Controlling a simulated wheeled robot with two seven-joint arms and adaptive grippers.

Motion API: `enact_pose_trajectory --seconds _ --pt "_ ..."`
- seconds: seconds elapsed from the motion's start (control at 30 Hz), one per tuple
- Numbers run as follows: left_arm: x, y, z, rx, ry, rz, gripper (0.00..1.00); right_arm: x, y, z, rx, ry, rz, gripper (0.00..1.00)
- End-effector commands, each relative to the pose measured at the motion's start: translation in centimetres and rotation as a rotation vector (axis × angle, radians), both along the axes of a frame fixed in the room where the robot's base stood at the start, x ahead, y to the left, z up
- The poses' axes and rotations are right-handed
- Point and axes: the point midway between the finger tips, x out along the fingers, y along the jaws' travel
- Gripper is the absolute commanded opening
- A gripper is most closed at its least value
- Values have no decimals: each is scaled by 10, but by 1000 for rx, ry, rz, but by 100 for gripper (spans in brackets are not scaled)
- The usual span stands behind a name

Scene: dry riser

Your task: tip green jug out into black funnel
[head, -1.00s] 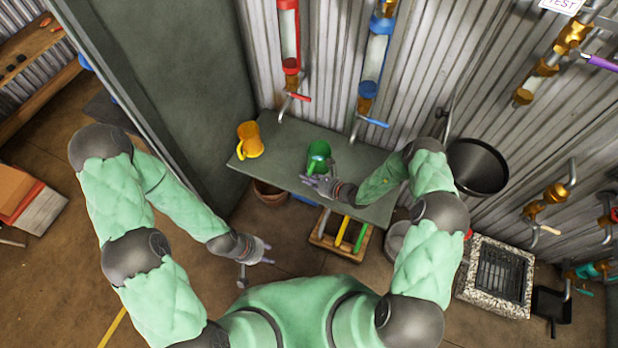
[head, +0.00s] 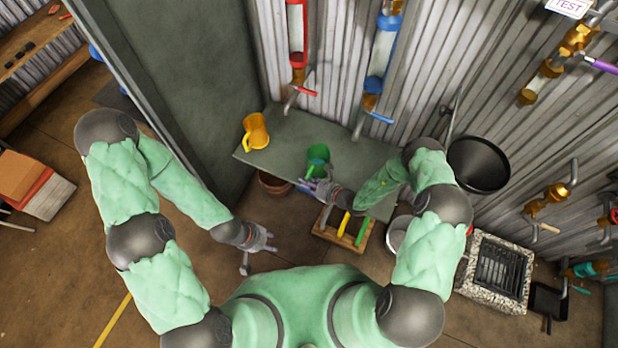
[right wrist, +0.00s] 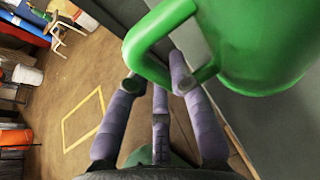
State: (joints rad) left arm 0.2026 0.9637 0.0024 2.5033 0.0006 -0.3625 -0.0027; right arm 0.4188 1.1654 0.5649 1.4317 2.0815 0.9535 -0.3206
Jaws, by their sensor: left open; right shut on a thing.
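The green jug (head: 318,155) is at the front edge of the grey shelf in the head view, upright as far as I can tell. My right gripper (head: 316,184) is at its near side. In the right wrist view the jug (right wrist: 265,45) fills the upper right, and my right gripper (right wrist: 160,85) is shut on its handle. The black funnel (head: 479,166) is on the corrugated wall to the right of the shelf, its wide mouth facing up. My left gripper (head: 258,250) is open and empty, low over the floor at the left.
A yellow jug (head: 255,131) stands on the shelf (head: 285,140), left of the green one. Red (head: 303,90) and blue (head: 376,115) valve handles stick out above the shelf. A wooden crate (head: 342,238) and a brown pot (head: 272,184) are below. A stone-edged drain (head: 497,270) lies at the right.

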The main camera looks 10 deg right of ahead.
Motion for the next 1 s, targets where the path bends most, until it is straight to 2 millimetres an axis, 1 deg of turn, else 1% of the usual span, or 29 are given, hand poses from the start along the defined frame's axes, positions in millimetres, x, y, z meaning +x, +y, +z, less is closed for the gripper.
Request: enact_pose_trajectory --seconds 0.7,1.0 --pt "0 0 15 0 0 0 42 -30 19 1 0 -2 -1 0" --pt "0 0 16 0 0 0 42 -35 22 0 -1 -2 0 0"
